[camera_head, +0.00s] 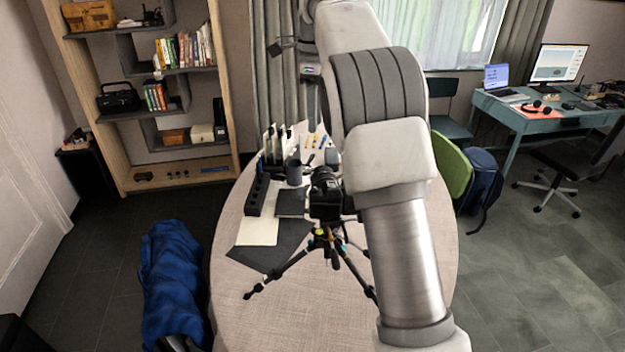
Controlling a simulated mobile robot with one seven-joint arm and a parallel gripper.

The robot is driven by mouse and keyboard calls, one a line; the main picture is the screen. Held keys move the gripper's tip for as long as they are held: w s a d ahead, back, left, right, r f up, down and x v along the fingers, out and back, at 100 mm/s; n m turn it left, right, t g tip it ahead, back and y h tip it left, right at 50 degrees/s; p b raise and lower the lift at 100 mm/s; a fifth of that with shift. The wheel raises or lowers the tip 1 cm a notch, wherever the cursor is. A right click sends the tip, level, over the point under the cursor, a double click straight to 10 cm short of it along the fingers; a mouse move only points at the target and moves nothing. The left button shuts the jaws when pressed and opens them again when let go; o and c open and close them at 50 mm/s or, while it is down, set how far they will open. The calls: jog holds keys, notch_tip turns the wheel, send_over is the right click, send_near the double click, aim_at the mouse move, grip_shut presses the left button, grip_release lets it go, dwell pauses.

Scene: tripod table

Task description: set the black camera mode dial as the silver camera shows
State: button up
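The black camera (325,196) sits on a small black tripod (318,245) on the table. Its mode dial is too small to make out. I cannot pick out the silver camera with certainty. A small grey-and-dark object (333,157) shows just behind the black camera, beside my arm, and I cannot tell what it is. My arm crosses the picture from the lower right to the top and hides part of the table. My gripper (312,118) seems to hang beside the upper arm, above the table's far end. Its fingers are not clear.
The light oval table (228,290) holds a black slotted block (258,194), a dark mug (294,172), dark and pale sheets and several pens. The tripod legs spread widely. A blue-covered chair (172,270) stands at the left, a green chair (452,165) at the right. The near tabletop is clear.

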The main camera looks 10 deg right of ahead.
aim_at(314, 188)
notch_tip(314, 188, down, 18)
jog(key=shift+r+b, duration=0.2)
jog(key=shift+b, duration=0.55)
jog(key=shift+w, duration=0.1)
grip_shut()
